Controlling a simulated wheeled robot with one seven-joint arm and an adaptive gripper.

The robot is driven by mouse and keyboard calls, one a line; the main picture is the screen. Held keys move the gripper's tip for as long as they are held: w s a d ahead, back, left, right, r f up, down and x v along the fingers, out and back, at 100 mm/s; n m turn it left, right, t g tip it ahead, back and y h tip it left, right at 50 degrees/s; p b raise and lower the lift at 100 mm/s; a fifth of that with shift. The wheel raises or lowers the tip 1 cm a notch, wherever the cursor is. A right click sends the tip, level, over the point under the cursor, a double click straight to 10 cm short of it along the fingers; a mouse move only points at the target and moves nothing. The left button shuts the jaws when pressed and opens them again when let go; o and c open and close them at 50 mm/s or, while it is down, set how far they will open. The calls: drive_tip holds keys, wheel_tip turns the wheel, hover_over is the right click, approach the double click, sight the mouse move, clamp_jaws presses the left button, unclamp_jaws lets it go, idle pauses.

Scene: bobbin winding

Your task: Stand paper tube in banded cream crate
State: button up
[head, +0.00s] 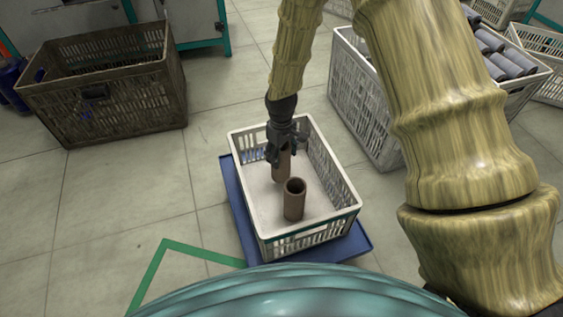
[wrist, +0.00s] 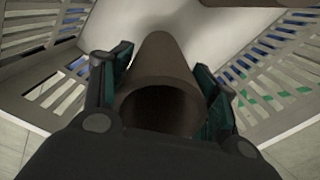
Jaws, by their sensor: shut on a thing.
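The cream crate (head: 341,222) with a teal band along its near rim stands on a blue base, open at the top. My gripper (head: 281,150) is inside the crate's far half and shut on a brown paper tube (head: 282,170). In the wrist view the held tube (wrist: 160,90) lies between both fingers, its open end towards the camera. The held tube looks upright; I cannot tell whether its lower end touches the crate floor. A second brown paper tube (head: 294,200) stands upright in the crate, nearer the front. Its edge shows at the top of the wrist view.
A dark brown crate (head: 110,100) stands at the far left. A pale crate (head: 362,105) with several grey tubes (head: 507,64) is at the upper right, partly behind my arm. The blue base (head: 237,210) sticks out around the cream crate.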

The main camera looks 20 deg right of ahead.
wheel_tip(320, 180, down, 3)
drive_tip(key=shift+f+b, duration=0.1)
drive_tip(key=shift+b, duration=0.5)
drive_tip(key=o, duration=1)
drive_tip(key=shift+o, duration=0.2)
wheel_tip(320, 180, up, 12)
drive_tip(key=p, duration=0.6)
